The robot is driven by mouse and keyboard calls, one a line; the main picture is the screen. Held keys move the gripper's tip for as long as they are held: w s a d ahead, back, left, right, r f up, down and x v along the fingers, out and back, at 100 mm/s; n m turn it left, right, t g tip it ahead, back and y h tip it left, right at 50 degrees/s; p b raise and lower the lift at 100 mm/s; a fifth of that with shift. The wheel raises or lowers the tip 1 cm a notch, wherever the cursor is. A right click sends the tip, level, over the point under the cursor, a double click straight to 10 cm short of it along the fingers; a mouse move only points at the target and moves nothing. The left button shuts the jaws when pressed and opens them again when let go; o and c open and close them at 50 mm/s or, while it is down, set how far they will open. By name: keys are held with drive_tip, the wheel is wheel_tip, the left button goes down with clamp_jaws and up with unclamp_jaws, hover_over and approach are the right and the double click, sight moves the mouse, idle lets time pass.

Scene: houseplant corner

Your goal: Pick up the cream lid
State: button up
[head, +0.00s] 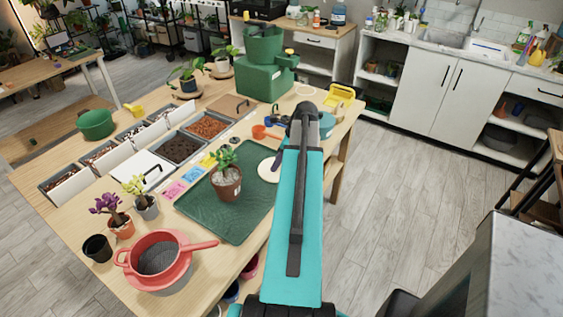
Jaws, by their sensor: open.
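A pale, cream-white lid (132,174) with a black bar handle lies flat over one compartment of the bin row, left of the green tray. A second, tan lid (229,107) with a dark handle covers the compartment at the far end of the row. My teal arm reaches up the picture over the right side of the table, well right of the pale lid. My gripper is hidden behind the arm, so its jaws do not show.
A potted plant (227,182) stands on the green tray (215,224). Small flowering pots (147,206), a black pot (97,248) and a red sieve (158,254) stand near the front left. Open bins of soil (180,148) and orange chips (208,127) flank the pale lid's far side.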

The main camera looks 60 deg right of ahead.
drive_tip(key=shift+w+f, duration=0.2)
drive_tip(key=shift+f, duration=0.3)
drive_tip(key=shift+c, duration=0.2)
clamp_jaws()
